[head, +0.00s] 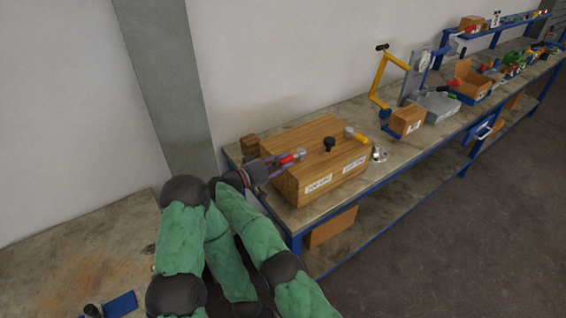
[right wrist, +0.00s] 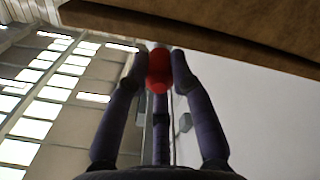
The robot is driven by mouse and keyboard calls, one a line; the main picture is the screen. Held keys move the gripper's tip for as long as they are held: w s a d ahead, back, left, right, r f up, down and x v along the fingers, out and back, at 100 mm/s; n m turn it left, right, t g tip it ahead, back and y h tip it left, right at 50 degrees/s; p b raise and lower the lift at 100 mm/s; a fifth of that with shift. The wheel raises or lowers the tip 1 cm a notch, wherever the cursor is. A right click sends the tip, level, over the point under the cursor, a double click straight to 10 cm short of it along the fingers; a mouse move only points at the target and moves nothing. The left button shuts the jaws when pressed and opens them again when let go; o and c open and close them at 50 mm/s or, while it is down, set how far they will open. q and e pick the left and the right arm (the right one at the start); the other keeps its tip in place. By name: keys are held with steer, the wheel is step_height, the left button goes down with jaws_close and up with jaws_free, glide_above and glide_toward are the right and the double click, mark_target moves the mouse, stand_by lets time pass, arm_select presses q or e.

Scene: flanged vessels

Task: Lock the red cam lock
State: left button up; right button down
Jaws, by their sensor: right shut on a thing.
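The red cam lock (head: 287,159) is on the left part of the top of a wooden box (head: 320,146), with a grey metal piece at its right end. My right gripper (head: 273,164) reaches in from the left at the box's left edge and is shut on the red cam lock. In the right wrist view the red handle (right wrist: 159,70) sits between the fingertips of the gripper (right wrist: 160,68). The wooden box's edge (right wrist: 200,42) crosses above. My left gripper cannot be made out.
A black knob (head: 329,144) and a yellow-handled lock (head: 354,135) are also on the box top. Metal parts (head: 378,153) lie on the bench right of the box. Further right are a yellow crank (head: 380,75) and a small carton (head: 407,121). A wall pillar (head: 165,80) stands behind.

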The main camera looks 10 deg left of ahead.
steer(key=shift+a+r, duration=0.1)
steer(key=shift+r, duration=0.2)
steer(key=c, duration=1.3)
jaws_free()
steer(key=shift+w+f, duration=0.15)
steer(key=shift+f, duration=0.05)
step_height(320, 180, up, 10)
steer(key=shift+f, duration=0.1)
